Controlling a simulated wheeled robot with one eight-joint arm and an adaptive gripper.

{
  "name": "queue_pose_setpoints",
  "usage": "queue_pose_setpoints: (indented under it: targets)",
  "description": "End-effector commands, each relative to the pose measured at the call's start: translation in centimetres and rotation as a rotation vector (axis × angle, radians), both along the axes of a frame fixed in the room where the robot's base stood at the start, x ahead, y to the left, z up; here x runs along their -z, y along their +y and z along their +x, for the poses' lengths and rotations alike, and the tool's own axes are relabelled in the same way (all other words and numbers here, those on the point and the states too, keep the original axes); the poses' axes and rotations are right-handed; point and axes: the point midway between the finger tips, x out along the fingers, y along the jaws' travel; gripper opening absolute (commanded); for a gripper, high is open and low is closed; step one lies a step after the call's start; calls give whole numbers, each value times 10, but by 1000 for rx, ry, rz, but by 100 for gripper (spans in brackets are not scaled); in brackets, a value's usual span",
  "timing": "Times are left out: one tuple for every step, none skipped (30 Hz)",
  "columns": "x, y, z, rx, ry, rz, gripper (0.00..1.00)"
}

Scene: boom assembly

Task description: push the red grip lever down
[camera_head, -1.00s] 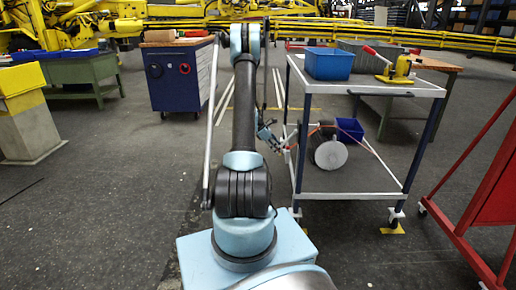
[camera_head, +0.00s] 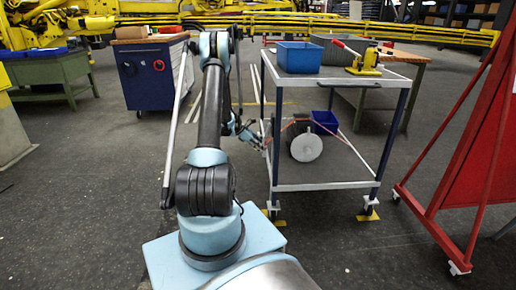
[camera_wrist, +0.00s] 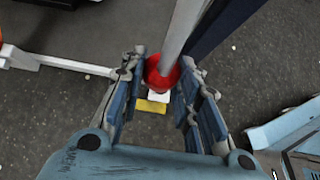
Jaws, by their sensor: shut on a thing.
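The red grip (camera_wrist: 161,75) is a round red end on a pale grey bar (camera_wrist: 184,22) in the wrist view. It sits between my two blue fingers. My gripper (camera_wrist: 163,72) is shut on it, and the fingers hide its sides. In the head view, my gripper (camera_head: 260,144) is small and low, at the left side of the cart by its lower shelf. I cannot make out the grip clearly there.
The cart (camera_head: 330,186) holds a dark roll with a pale end (camera_head: 306,147) and a blue bin (camera_head: 325,121) below. A larger blue bin (camera_head: 299,58) and a yellow tool (camera_head: 365,65) stand on top. A red frame (camera_head: 433,218) stands right. Floor left of my arm is clear.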

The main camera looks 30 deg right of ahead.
Motion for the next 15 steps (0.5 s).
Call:
queue_pose_setpoints:
  targets:
    - [2, 1, -1, 2, -2, 6, 0]
    - [2, 1, -1, 2, -2, 6, 0]
    - [2, 0, -1, 3, -2, 6, 0]
    - [2, 0, -1, 3, -2, 6, 0]
    - [2, 0, -1, 3, -2, 6, 0]
    - [2, 0, -1, 3, -2, 6, 0]
    - [2, 0, -1, 3, -2, 6, 0]
    - [2, 0, -1, 3, -2, 7, 0]
    - [2, 0, -1, 3, -2, 7, 0]
    - [2, 0, -1, 3, -2, 6, 36]
    - [2, 0, -1, 3, -2, 6, 43]
    - [2, 0, -1, 3, -2, 6, 50]
    - [2, 0, -1, 3, -1, 5, 50]
    - [2, 0, -1, 3, -1, 5, 50]
    - [1, 0, -1, 2, -1, 4, 50]
